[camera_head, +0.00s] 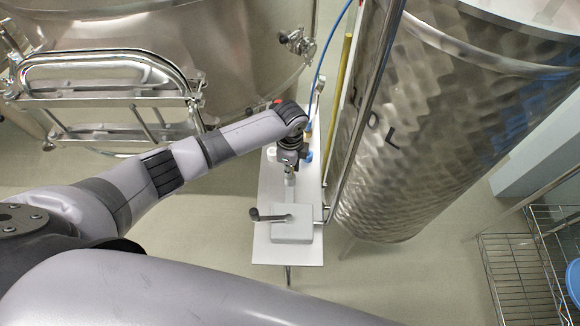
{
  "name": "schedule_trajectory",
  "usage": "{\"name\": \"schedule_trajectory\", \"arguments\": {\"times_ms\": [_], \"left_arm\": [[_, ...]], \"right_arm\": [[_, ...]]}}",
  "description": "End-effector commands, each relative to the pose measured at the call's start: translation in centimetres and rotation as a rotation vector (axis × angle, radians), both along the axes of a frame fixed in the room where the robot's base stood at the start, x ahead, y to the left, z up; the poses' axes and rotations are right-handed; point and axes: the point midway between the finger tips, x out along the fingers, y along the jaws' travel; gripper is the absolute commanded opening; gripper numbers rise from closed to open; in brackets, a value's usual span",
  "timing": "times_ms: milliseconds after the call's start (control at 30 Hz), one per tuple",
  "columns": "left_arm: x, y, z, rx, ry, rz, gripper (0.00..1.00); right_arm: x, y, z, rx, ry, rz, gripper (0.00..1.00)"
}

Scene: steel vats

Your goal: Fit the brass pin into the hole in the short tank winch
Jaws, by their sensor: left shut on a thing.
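A grey winch (292,223) with a dark crank handle on its left side sits on the front part of a narrow white table (280,250). My left gripper (289,177) points down over the middle of this table, just behind the winch's block. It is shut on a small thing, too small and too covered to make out. I cannot pick out the brass pin, and the hole in the winch is not visible from here. My right gripper is out of view.
A tall dimpled steel tank (440,130) stands close along the table's right side. A steel vat (170,50) with an open hatch frame (95,70) stands behind left. Small white and blue items (308,156) are near the gripper. A wire rack (520,275) stands at lower right.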

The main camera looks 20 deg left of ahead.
Motion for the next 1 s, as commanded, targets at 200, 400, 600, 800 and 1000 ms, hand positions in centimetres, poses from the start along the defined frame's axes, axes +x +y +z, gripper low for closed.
{"name": "schedule_trajectory", "arguments": {"times_ms": [200, 400, 600, 800, 1000], "left_arm": [[-0.01, -0.01, -0.67, 0.000, 0.000, 0.000, 0.00], [0.00, -0.01, -0.89, 0.000, 0.000, 0.000, 0.20], [0.00, 0.00, -0.87, 0.000, 0.000, 0.000, 0.33], [0.00, 0.02, -0.87, 0.000, 0.000, 0.000, 0.40], [0.01, 0.03, -0.80, 0.001, 0.000, 0.000, 0.40]], "right_arm": [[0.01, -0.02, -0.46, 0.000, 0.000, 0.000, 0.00], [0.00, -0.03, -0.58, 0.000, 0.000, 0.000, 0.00], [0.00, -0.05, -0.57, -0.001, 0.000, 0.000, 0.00], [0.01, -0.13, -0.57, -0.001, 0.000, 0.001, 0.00], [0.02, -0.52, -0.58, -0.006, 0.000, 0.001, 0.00]]}}
